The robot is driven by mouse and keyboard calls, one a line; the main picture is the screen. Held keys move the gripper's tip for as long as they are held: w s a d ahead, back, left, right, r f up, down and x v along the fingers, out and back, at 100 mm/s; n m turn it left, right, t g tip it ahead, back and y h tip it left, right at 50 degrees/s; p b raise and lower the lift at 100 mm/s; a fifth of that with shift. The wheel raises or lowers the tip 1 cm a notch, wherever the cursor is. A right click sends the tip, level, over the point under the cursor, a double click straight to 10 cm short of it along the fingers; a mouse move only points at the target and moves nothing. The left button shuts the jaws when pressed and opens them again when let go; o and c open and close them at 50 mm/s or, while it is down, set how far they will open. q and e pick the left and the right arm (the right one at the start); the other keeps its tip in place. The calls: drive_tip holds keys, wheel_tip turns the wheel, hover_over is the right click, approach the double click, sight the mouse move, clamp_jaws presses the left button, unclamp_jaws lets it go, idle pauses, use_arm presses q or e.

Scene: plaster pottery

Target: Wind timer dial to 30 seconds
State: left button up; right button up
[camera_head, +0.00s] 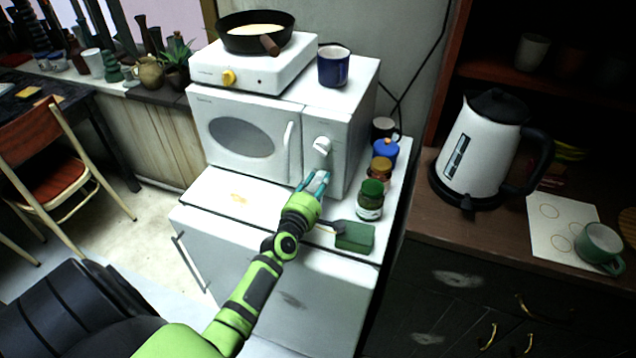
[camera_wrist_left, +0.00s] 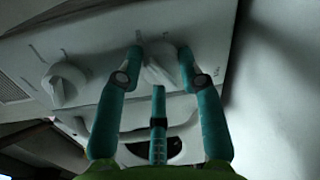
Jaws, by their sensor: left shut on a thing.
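The white microwave (camera_head: 240,128) has two white dials on the right of its front. The upper dial (camera_head: 322,145) is free; another dial shows free at the left in the left wrist view (camera_wrist_left: 66,84). My left gripper (camera_head: 315,181) reaches the lower dial, which its fingers partly hide. In the left wrist view, my teal fingers (camera_wrist_left: 161,60) are shut on this dial (camera_wrist_left: 158,72), one on each side. Small markings surround the dials but are too blurred to read, so the setting cannot be told. My right gripper is out of view.
A hotplate (camera_head: 255,70) with a pan (camera_head: 255,38) and a blue mug (camera_head: 333,68) sit on the microwave.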

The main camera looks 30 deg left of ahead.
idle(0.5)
use_arm(q)
drive_tip(key=o, duration=1.1)
drive_tip(key=shift+o, duration=0.2)
drive_tip(key=v, duration=1.1)
drive_tip(key=shift+s, duration=0.45)
drive_tip(key=shift+d, duration=0.1)
